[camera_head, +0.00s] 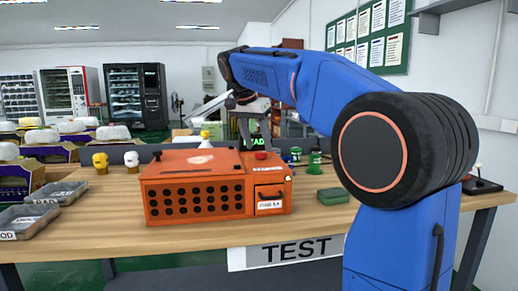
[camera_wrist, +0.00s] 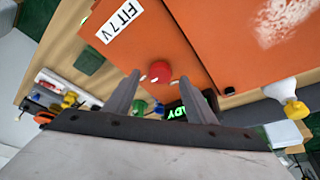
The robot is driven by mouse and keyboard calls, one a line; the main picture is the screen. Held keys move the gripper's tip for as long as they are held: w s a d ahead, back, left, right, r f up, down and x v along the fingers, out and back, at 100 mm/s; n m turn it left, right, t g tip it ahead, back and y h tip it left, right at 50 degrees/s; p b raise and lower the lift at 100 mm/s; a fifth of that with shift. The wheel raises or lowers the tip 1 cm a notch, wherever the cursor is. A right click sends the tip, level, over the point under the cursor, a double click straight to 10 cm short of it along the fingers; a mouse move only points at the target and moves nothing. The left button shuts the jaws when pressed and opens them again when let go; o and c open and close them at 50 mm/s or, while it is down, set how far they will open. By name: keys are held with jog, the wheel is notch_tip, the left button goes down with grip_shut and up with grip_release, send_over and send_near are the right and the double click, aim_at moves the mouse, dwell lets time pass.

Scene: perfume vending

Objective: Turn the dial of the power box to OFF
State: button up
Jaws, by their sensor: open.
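The knob also shows in the wrist view (camera_wrist: 157,72), beside a white label reading "FIT 7 V" (camera_wrist: 118,22). No OFF mark or dial pointer can be made out. My gripper (camera_wrist: 159,80) is open and empty, its two fingers spread on either side of the knob in the picture. Whether they touch it cannot be told. In the head view, my gripper (camera_head: 252,128) is above and behind the knob.
A green "READY" display (camera_head: 254,142) stands behind the box. Green containers (camera_head: 314,162) and a green block (camera_head: 333,196) are to its right. A yellow-topped sprayer (camera_head: 205,136) stands behind it. Grey trays (camera_head: 40,215) lie at left. The table front is clear.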

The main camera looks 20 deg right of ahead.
aim_at(261, 155)
jog(key=shift+x, duration=1.25)
jog(key=shift+c, duration=0.3)
jog(key=c, duration=1)
jog(key=shift+o, duration=0.2)
